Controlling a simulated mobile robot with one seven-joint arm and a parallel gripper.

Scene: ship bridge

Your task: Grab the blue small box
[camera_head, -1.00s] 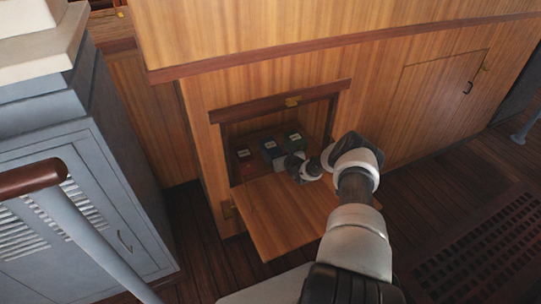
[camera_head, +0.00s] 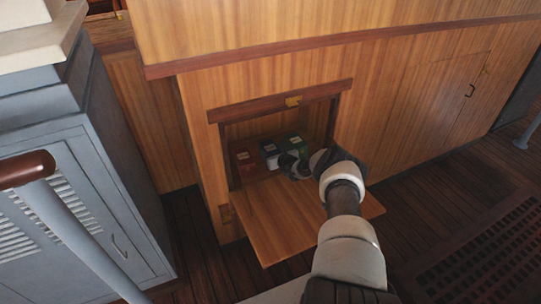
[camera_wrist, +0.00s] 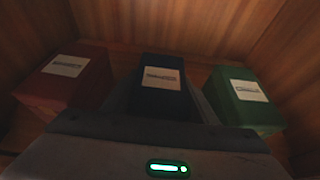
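The blue small box (camera_head: 270,152) stands in the open cupboard between a red box and a green box. In the wrist view the dark blue box (camera_wrist: 162,88) is upright in the centre, with a pale label on its front. My gripper (camera_wrist: 162,108) is open, its grey fingers showing at the left and right of the blue box's lower part. I cannot tell whether they touch it. The head view shows my gripper (camera_head: 284,163) inside the cupboard opening, low in front of the boxes. The bottom of the blue box is hidden by my gripper.
The red box (camera_wrist: 68,83) stands close on the left and the green box (camera_wrist: 245,98) close on the right. Wooden walls enclose them. The lowered cupboard door (camera_head: 285,222) lies below my arm. A grey locker (camera_head: 75,205) stands at the left.

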